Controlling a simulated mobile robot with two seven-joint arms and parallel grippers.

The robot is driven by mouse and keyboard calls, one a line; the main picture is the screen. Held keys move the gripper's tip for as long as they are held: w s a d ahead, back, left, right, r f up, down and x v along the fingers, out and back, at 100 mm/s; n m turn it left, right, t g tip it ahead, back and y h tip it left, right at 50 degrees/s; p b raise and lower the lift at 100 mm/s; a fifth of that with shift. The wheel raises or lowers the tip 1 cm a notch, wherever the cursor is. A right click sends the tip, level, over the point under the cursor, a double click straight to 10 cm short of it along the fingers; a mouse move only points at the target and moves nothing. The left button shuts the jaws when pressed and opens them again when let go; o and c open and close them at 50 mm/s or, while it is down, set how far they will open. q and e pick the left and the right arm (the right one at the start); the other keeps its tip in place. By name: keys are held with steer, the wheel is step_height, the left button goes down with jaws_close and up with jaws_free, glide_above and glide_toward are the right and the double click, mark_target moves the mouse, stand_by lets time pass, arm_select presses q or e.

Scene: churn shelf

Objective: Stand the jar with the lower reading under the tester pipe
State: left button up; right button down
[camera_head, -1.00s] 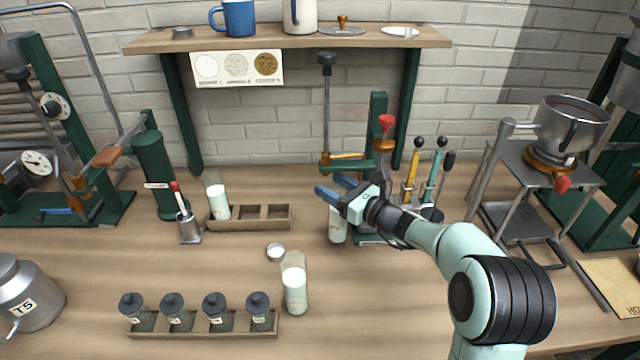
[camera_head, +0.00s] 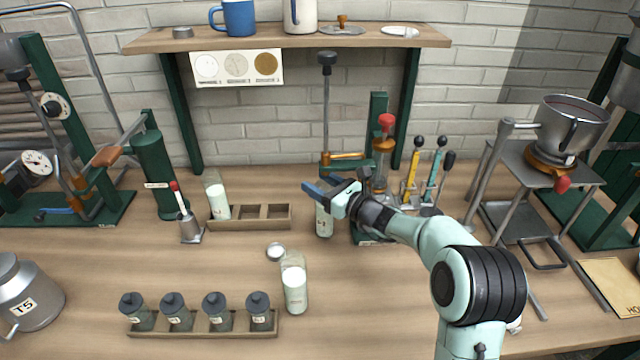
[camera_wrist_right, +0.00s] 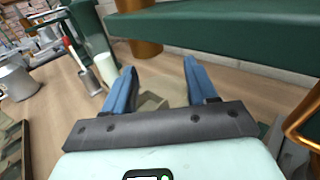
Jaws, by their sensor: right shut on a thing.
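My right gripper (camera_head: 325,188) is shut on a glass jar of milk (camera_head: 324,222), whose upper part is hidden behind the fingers. The jar looks upright, just left of the tester's green base (camera_head: 368,238); I cannot tell whether it touches the table. The tester has a red knob (camera_head: 387,122) and a glass part below it. A second milk jar (camera_head: 217,203) stands in the wooden rack (camera_head: 275,225), left end. A third jar (camera_head: 295,288) stands on the table in front. The readings are too small to tell. In the right wrist view the blue fingers (camera_wrist_right: 158,88) are apart. My left gripper is out of view.
A tray (camera_head: 200,329) of several dark-capped bottles is at front left. A holder with yellow and teal tools (camera_head: 412,172) stands right of the tester.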

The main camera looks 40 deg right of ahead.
steer(key=c, duration=0.7)
jaws_free()
steer(key=shift+f, duration=0.15)
steer(key=o, duration=0.4)
steer(key=shift+r, duration=0.2)
steer(key=shift+s, duration=0.35)
steer(key=s, duration=0.7)
steer(key=s+d, duration=0.1)
steer(key=s, duration=0.3)
steer(key=shift+s, duration=0.2)
